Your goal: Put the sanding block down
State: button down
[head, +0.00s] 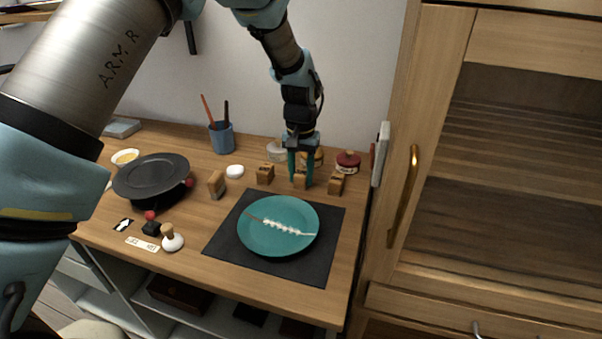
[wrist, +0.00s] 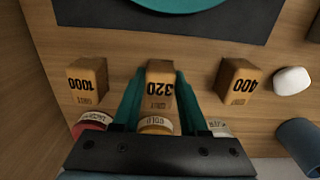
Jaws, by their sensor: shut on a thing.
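My gripper (head: 301,182) points down at the back of the table and is shut on a wooden sanding block (head: 300,182). In the wrist view this block (wrist: 159,77) is marked 320 and sits between the teal fingers (wrist: 158,100). It is at or very near table height; I cannot tell if its base touches the wood. A block marked 400 (head: 265,174) stands to its left in the head view. A block marked 1000 (head: 337,183) stands to its right. Both are apart from the held block.
A teal plate (head: 268,218) with a pale seam lies on a dark mat (head: 222,243) in front. Jars (head: 347,161) stand close behind the blocks. Another wooden block (head: 216,184), a white lid-like piece (head: 235,171) and a blue cup (head: 222,138) are left. A cabinet (head: 440,150) is right.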

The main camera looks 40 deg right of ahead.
aim_at(301, 173)
jog(key=shift+f, duration=0.15)
jog(key=shift+c, duration=2.2)
grip_release()
notch_tip(301, 173, up, 12)
jog(key=b, duration=0.2)
jog(key=shift+r+b, duration=0.2)
jog(key=shift+b, duration=0.2)
jog(key=w+a+n, duration=0.2)
jog(key=w+a, duration=0.2)
jog(key=a, duration=0.5)
jog(key=w+a+n, duration=0.1)
jog(key=w+a, duration=0.3)
jog(key=a, duration=0.4)
jog(key=w+a+n, duration=0.2)
jog(key=w+a, duration=0.2)
jog(key=a, duration=0.5)
jog(key=s+a+f+n, duration=0.1)
jog(key=s+a+n, duration=0.1)
jog(key=a, duration=0.9)
jog(key=s+a+f+n+t, duration=0.1)
jog(key=s+a+n, duration=0.2)
jog(key=a, duration=0.8)
jog(key=s, duration=0.2)
jog(key=shift+s+a+f+t, duration=0.2)
jog(key=shift+s+f+t, duration=0.1)
